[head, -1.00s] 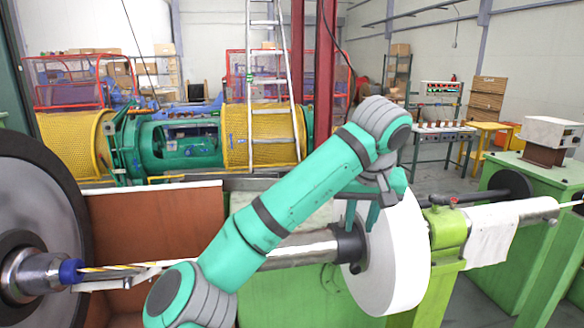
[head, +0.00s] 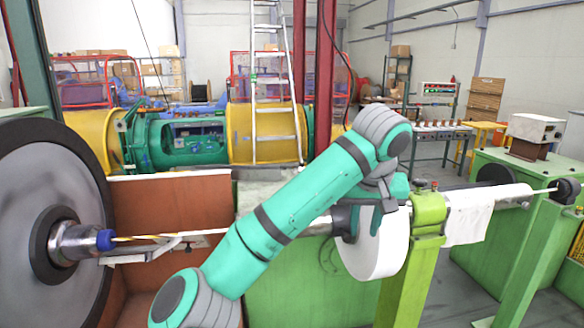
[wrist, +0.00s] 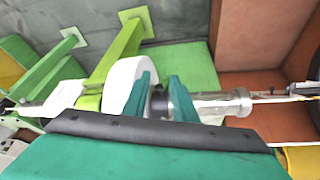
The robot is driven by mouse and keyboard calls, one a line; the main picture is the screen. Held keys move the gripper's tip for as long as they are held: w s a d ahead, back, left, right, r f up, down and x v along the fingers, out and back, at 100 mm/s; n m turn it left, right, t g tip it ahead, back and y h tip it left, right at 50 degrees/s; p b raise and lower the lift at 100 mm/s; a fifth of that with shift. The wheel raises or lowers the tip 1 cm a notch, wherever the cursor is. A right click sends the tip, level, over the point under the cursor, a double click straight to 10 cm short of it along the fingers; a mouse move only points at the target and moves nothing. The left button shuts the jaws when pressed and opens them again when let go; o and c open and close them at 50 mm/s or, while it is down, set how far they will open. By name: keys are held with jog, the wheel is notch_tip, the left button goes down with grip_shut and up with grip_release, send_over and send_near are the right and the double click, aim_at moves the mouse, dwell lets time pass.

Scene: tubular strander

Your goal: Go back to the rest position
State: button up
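My arm reaches up and over from the bottom of the head view, with my gripper (head: 372,215) hanging down in front of the white roll (head: 378,250). In the wrist view my gripper (wrist: 162,88) shows two teal fingers set apart, with a gap between them and nothing held. The white roll (wrist: 122,82) is beyond the left finger. A black collar (wrist: 158,100) on the metal shaft (wrist: 225,104) shows through the gap. Whether the fingers touch anything is unclear.
A large grey wheel (head: 55,215) with a blue-tipped spindle is at left. A green post (head: 425,240) carries the shaft at right, near a green machine (head: 525,200). A yellow-and-green strander cage (head: 190,140) and a ladder (head: 275,90) stand behind.

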jog(key=d+f+t+h, duration=0.1)
jog(key=d+f+h, duration=0.4)
jog(key=d+f, duration=0.3)
jog(key=d+f+t+h, duration=0.1)
jog(key=d+f+h, duration=0.4)
jog(key=f, duration=0.6)
jog(key=s+a+f+n+t, duration=0.2)
jog(key=s+f+t, duration=0.1)
jog(key=f, duration=0.4)
jog(key=s+a+f+n+t, duration=0.1)
jog(key=s+f+n+t, duration=0.15)
jog(key=f, duration=0.45)
jog(key=s+a+f+n+t+y, duration=0.15)
jog(key=s+a+f+y, duration=0.25)
jog(key=s+a+f, duration=0.4)
jog(key=s+a+f+n+t+y, duration=0.1)
jog(key=s+a+f+t+y, duration=0.2)
jog(key=s+a, duration=0.5)
jog(key=s+a+r+m+y, duration=0.1)
jog(key=s+a+m, duration=0.1)
jog(key=s, duration=0.6)
jog(key=s+a+r+m+y, duration=0.1)
jog(key=s+a, duration=0.3)
jog(key=s, duration=0.5)
jog(key=s+a+r+m+g+y, duration=0.1)
jog(key=s+a, duration=0.3)
jog(key=s, duration=0.4)
jog(key=shift+s+r+m+y, duration=0.15)
jog(key=shift+r+m+y, duration=0.3)
jog(key=shift+m, duration=0.35)
